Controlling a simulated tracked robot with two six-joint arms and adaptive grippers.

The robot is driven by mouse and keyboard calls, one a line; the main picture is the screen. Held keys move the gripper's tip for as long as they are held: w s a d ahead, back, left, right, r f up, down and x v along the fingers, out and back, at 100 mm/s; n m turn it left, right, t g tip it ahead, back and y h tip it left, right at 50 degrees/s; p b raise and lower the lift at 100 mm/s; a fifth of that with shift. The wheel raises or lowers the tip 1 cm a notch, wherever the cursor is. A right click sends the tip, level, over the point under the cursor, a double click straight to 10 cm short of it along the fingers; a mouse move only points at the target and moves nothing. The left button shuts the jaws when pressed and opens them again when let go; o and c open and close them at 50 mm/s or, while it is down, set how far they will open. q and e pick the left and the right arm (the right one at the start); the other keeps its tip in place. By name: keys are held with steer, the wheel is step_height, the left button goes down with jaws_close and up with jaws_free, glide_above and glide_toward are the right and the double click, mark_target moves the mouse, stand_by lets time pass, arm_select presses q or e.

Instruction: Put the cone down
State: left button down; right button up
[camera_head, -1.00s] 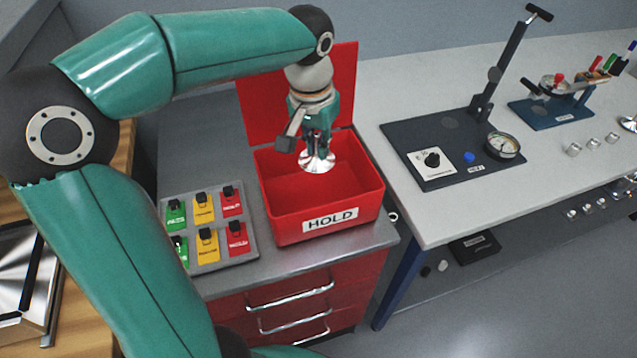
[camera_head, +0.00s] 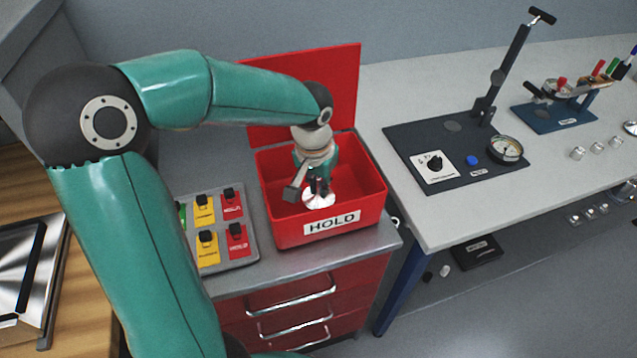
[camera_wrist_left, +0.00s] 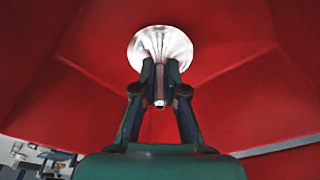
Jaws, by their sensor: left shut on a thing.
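The cone (camera_head: 319,201) is a shiny metal piece with a round flared end, inside the open red HOLD box (camera_head: 360,213). My left gripper (camera_head: 318,188) points down into the box and is shut on the cone's narrow stem. In the left wrist view the cone (camera_wrist_left: 160,45) shows its bright flared disc beyond the fingertips of my left gripper (camera_wrist_left: 160,85), against red walls. I cannot tell whether the cone touches the box floor. My right gripper is not in view.
The box's raised red lid (camera_head: 345,85) stands behind the arm. A grey tray of coloured labelled blocks (camera_head: 222,230) sits left of the box. A white bench (camera_head: 450,215) with a dark gauge fixture (camera_head: 455,150) is at right.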

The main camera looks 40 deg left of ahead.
mark_target(316, 201)
arm_select(q)
steer(key=shift+f, duration=0.1)
steer(key=c, duration=1.2)
jaws_free()
steer(key=r, duration=0.4)
steer(key=s+r, duration=0.1)
steer(key=r, duration=0.3)
steer(key=r+p, duration=0.1)
steer(key=r, duration=0.3)
steer(key=shift+s+d, duration=0.3)
steer(key=shift+s, duration=0.05)
